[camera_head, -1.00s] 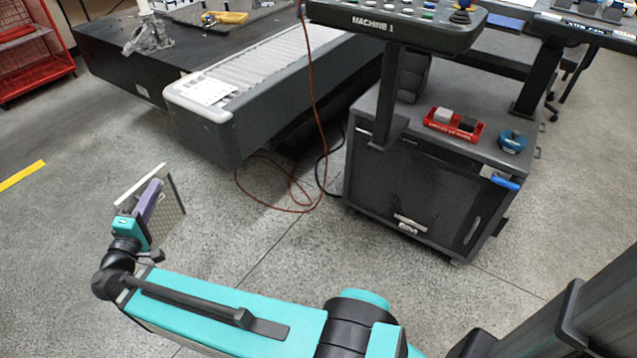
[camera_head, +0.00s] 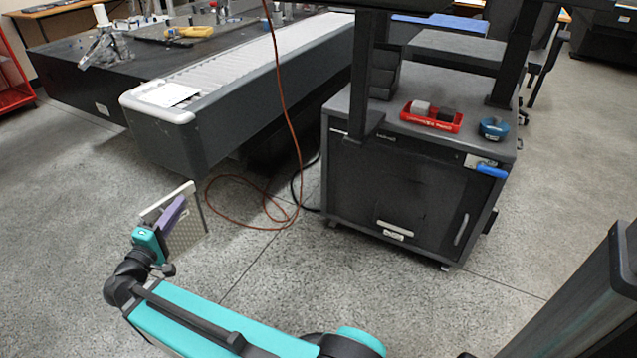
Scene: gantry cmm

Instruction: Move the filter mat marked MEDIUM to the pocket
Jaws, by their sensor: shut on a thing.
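A thin, pale, square filter mat (camera_head: 188,236) is held upright and tilted at the end of my arm, at the lower left of the head view. My gripper (camera_head: 172,216), teal with purple fingers, is shut on it and covers part of its face. The mat is clear of the floor and apart from the furniture. No marking can be read on it, so I cannot tell if it says MEDIUM. I cannot make out the pocket in this view.
A dark machine bed (camera_head: 150,60) with a roller conveyor (camera_head: 240,62) and a white sheet (camera_head: 166,93) stands behind. A grey cabinet (camera_head: 400,190) carries a red bin (camera_head: 431,117) and blue tape (camera_head: 493,128). A red cable (camera_head: 290,140) hangs to the floor. Open floor lies left.

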